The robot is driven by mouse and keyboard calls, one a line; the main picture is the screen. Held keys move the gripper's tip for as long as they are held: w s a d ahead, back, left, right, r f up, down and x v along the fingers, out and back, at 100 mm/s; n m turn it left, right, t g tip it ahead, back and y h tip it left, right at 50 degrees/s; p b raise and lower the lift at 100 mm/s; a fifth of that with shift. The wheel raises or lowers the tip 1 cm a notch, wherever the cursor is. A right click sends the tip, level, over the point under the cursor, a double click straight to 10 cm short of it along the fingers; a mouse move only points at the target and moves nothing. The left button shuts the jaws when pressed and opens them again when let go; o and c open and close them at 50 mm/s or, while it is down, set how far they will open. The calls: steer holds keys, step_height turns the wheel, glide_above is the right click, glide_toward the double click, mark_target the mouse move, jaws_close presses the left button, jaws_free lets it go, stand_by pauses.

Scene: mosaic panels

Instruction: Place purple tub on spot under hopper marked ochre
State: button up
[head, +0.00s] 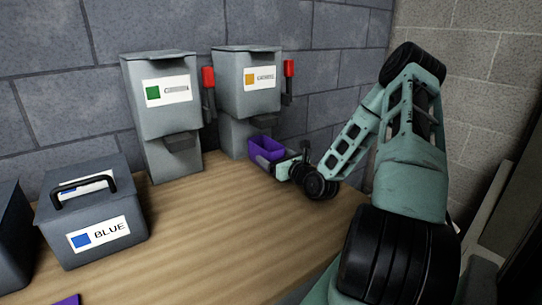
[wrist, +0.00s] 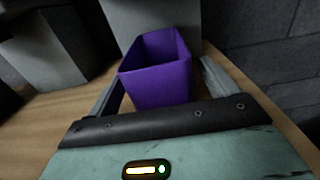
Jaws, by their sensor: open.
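The purple tub (head: 266,150) stands upright at the foot of the hopper with the ochre label (head: 246,84), under its spout, in the head view. In the wrist view the tub (wrist: 158,82) sits between the two fingers of my gripper (wrist: 163,88), its open top showing and empty. My gripper (head: 280,167) is open around the tub, with a finger on each side. The marked spot is hidden, and I cannot tell exactly how the tub sits on it.
A second hopper with a green label (head: 160,118) stands to the left. Red handles (head: 208,78) are on the hoppers' right sides. A grey box marked BLUE (head: 95,215) is at the left. A purple piece (head: 68,300) shows at the bottom edge. The middle of the wooden table (head: 225,225) is clear.

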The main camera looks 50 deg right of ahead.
steer(key=v, duration=0.9)
steer(key=shift+s+b, duration=0.1)
steer(key=shift+b, duration=0.25)
